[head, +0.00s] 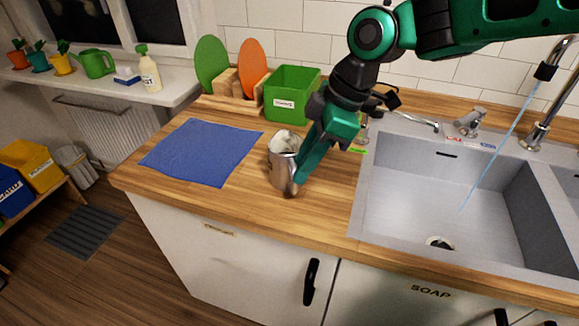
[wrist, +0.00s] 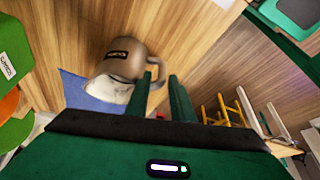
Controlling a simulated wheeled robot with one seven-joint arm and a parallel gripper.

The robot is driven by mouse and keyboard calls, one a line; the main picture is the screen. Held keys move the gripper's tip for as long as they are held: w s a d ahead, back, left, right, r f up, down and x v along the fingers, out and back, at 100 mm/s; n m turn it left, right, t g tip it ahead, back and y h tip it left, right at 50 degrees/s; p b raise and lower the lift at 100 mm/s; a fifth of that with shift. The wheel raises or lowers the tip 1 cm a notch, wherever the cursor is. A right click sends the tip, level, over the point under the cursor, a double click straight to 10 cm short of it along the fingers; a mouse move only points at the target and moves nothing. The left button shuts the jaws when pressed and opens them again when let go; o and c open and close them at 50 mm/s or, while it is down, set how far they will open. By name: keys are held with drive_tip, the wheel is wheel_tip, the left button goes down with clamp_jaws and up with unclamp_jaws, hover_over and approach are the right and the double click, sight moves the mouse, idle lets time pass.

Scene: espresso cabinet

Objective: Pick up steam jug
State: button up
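The steam jug (head: 281,171) is a grey metal jug with a pale inside. It stands on the wooden counter beside the blue cloth. In the wrist view the jug (wrist: 123,55) shows a dark label, and its handle reaches toward my fingertips. My gripper (head: 301,174) is low at the jug's right side, and a finger hides part of it. In the wrist view my gripper (wrist: 162,78) has a clear gap between its fingers. The handle overlaps the left fingertip there; I cannot tell whether they touch.
The blue cloth (head: 203,152) lies left of the jug. A green box (head: 291,104) and a wooden rack with green and orange boards (head: 252,62) stand behind. The sink (head: 415,190), with running water, is at the right. The front counter strip is clear.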

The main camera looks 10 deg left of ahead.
sight(295, 195)
drive_tip(key=shift+x, duration=2.2)
drive_tip(key=shift+s, duration=0.1)
clamp_jaws()
drive_tip(key=shift+r, duration=0.25)
